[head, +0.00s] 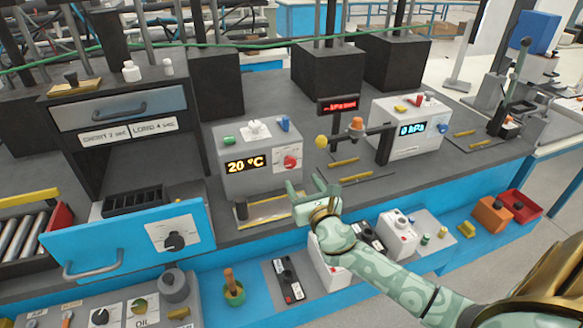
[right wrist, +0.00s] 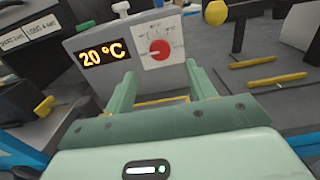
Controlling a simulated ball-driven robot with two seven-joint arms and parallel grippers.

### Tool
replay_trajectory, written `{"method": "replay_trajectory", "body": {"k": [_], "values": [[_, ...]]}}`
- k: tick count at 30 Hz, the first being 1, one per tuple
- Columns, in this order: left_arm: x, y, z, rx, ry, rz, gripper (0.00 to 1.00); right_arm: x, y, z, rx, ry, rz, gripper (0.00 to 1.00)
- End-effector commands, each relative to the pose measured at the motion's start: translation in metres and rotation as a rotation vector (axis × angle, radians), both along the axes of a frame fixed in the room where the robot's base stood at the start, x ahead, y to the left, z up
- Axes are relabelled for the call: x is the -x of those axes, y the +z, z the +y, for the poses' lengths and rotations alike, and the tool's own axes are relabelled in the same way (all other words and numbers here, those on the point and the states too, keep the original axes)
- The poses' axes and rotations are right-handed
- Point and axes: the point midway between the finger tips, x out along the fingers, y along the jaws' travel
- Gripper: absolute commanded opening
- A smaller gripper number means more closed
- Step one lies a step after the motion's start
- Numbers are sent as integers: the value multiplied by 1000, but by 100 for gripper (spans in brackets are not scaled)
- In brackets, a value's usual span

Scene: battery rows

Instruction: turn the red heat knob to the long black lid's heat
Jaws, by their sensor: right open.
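The red heat knob (head: 290,162) sits on a white dial plate on the front of a grey heater box (head: 229,183), whose display reads 20 °C. In the right wrist view the red knob (right wrist: 160,50) shows just beyond and between the fingertips. My right gripper (head: 306,186) is open and empty, in front of the heater box and slightly below and right of the knob, apart from it. The fingers (right wrist: 158,76) point toward the dial. I cannot tell for sure which thing is the long black lid. My left gripper is not in view.
An open blue drawer (head: 128,243) with a black knob juts out at left. A white box (head: 408,128) reading 0 kPa stands at right. A yellow ball (head: 321,142) is near the heater's right side. Yellow bars (head: 343,162) lie on the dark bench.

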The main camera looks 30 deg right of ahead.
Motion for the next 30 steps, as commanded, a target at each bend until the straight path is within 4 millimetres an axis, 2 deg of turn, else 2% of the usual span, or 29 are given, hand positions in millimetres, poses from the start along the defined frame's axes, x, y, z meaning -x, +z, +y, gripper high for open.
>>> {"method": "replay_trajectory", "body": {"k": [3, 10, 15, 23, 26, 28, 30], "values": [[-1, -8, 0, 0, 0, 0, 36, -31, -2, -7, 0, 0, -1, 56], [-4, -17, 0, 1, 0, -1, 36, -71, -2, -17, 0, -1, 0, 56], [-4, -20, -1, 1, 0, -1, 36, -83, -2, -20, 0, 0, 2, 56], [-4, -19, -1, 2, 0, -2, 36, -84, 0, -20, -1, 1, 1, 56], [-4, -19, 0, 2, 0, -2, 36, -84, -1, -20, -1, 1, 1, 33], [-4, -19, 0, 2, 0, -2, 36, -84, -1, -20, -1, 0, 1, 14], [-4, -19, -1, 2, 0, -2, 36, -84, -1, -20, -1, 0, 1, 11]]}}
